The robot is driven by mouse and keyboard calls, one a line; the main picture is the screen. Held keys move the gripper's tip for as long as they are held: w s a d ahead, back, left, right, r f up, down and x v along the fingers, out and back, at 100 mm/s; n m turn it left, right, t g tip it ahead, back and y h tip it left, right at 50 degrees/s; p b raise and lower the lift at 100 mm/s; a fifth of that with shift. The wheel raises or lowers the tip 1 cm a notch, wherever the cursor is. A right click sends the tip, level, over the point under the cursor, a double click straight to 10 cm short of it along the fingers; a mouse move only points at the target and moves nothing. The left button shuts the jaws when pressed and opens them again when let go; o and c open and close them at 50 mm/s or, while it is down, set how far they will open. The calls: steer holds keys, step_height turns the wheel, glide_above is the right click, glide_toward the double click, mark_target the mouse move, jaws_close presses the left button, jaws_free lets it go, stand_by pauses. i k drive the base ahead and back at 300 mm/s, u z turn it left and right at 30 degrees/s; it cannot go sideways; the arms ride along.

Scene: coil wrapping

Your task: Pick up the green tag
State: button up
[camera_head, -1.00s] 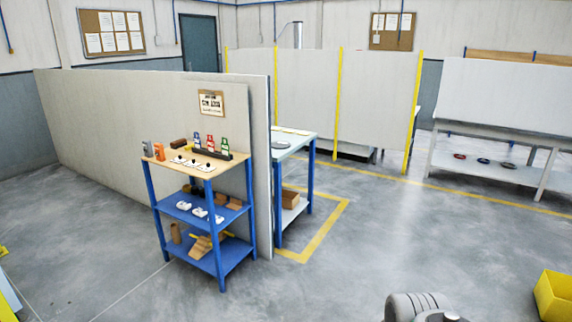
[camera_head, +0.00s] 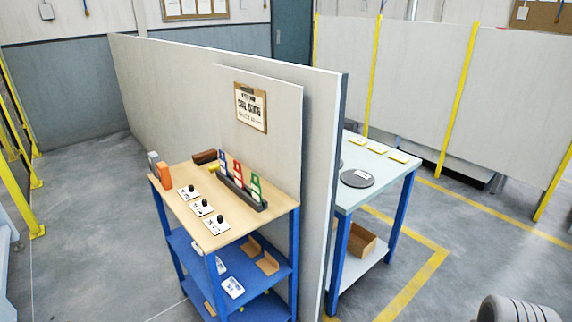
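The green tag (camera_head: 255,188) stands upright in a dark rack (camera_head: 240,194) on the wooden top of a blue-legged shelf cart (camera_head: 215,230). It is the rightmost of three tags in a row. A red tag (camera_head: 237,173) stands to its left and a blue tag (camera_head: 223,161) beyond that. My gripper is not in view. Only a grey part of my arm shows at the bottom right corner, well away from the cart.
White cards with black knobs (camera_head: 201,207) lie left of the rack. An orange block (camera_head: 164,175) and a grey block (camera_head: 153,162) stand at the left edge. A partition wall (camera_head: 318,180) backs the cart, with another table (camera_head: 384,168) behind it. Floor in front-left is clear.

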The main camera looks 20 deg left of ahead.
mark_target(256, 187)
steer(key=i, duration=2.2)
steer(key=u, duration=4.8)
